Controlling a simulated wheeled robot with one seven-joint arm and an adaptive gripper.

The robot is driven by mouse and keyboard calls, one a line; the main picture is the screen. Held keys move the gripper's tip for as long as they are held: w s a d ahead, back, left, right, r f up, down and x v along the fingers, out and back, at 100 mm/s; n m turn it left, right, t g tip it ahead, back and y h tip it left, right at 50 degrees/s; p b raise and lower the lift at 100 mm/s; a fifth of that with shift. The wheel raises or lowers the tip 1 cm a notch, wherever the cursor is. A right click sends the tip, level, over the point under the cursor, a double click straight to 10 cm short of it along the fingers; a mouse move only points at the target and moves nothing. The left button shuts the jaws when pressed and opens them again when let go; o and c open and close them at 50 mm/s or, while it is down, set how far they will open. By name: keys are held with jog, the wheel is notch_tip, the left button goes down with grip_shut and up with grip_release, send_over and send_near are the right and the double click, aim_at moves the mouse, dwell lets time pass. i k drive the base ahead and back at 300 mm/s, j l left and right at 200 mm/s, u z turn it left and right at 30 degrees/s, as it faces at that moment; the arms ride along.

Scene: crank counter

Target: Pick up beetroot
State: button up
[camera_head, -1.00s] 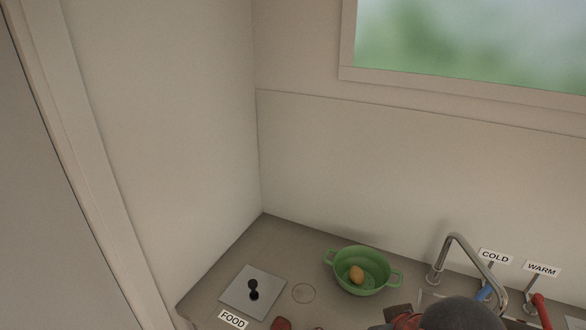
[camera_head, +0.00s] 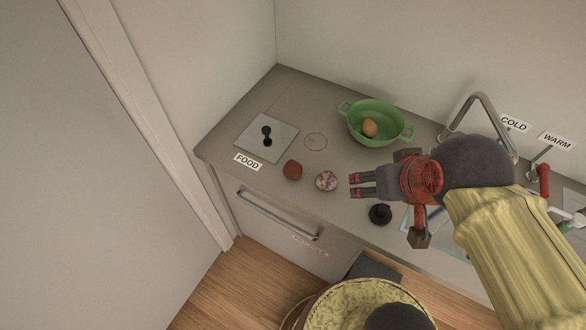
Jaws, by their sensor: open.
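A dark reddish-brown round lump (camera_head: 292,170), which looks like the beetroot, lies on the counter near its front edge, right of the FOOD label. A mottled pink and dark round item (camera_head: 326,181) lies just to its right; I cannot tell for sure which of the two is the beetroot. My gripper (camera_head: 353,186) is open and empty, its fingers pointing left. It appears to the right of the mottled item in the picture, apart from both lumps. Its height above the counter is hard to judge.
A green two-handled colander (camera_head: 382,136) holds an orange-brown round item (camera_head: 370,128). A metal plate with a black knob (camera_head: 267,136) lies at left. A black round object (camera_head: 380,214) sits near the front edge. The faucet (camera_head: 484,98) and sink are at right.

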aim_at(292, 170)
jog(key=z, duration=1.5)
jog(key=u, duration=2)
jog(key=i+j, duration=0.2)
jog(key=j, duration=0.2)
jog(key=i+j, duration=0.15)
jog(key=j, duration=0.2)
jog(key=i+j, duration=0.2)
jog(key=j, duration=0.2)
